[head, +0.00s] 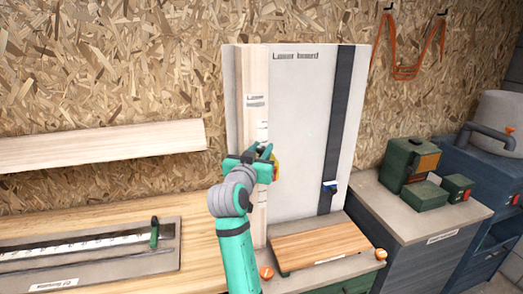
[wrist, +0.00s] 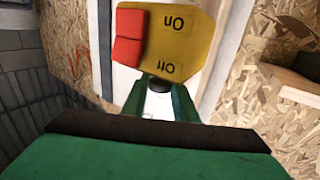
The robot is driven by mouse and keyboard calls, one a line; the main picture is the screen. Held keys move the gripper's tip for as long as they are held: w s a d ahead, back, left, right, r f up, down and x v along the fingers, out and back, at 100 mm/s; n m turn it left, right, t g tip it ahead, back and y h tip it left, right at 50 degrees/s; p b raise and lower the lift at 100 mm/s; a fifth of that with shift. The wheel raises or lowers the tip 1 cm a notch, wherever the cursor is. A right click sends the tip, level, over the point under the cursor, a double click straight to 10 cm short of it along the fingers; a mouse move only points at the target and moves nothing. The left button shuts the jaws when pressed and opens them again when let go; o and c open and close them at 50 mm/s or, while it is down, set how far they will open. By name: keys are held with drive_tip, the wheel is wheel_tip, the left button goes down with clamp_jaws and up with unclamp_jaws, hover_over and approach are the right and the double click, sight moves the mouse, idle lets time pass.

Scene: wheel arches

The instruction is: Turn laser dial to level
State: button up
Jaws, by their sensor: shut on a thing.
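A yellow laser unit (wrist: 185,37) with a red block (wrist: 129,38) and the printed words On and Off fills the top middle of the wrist view. In the head view, only a small orange-yellow part (head: 275,170) shows beside my gripper (head: 264,154), in front of the pale wooden post. My gripper (wrist: 163,97) is shut on a small dark dial at the lower edge of the yellow unit. The fingers hide most of the dial, so its setting cannot be read.
The white laser board (head: 305,130) carries a dark vertical rail (head: 338,125) with a blue slider (head: 330,187). A wooden block (head: 325,247) lies below it. Green boxes (head: 408,165) stand on the right cabinet. A ruler plate (head: 80,250) lies on the left bench.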

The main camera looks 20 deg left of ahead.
drive_tip(key=m+h, duration=0.2)
drive_tip(key=h, duration=0.1)
drive_tip(key=m+h, duration=0.2)
drive_tip(key=h, duration=0.1)
drive_tip(key=shift+a+g+h, duration=0.2)
drive_tip(key=shift+g+h, duration=0.2)
drive_tip(key=shift+d+m+g+h, duration=0.1)
drive_tip(key=shift+m+g+h, duration=0.7)
drive_tip(key=shift+m+h, duration=0.6)
drive_tip(key=shift+d+m+g+h, duration=0.1)
drive_tip(key=shift+m+g+h, duration=0.8)
drive_tip(key=shift+h, duration=0.8)
drive_tip(key=o, duration=1.1)
drive_tip(key=v, duration=1)
drive_tip(key=shift+s+a+f, duration=0.1)
drive_tip(key=shift+s+a, duration=0.1)
drive_tip(key=shift+a, duration=0.15)
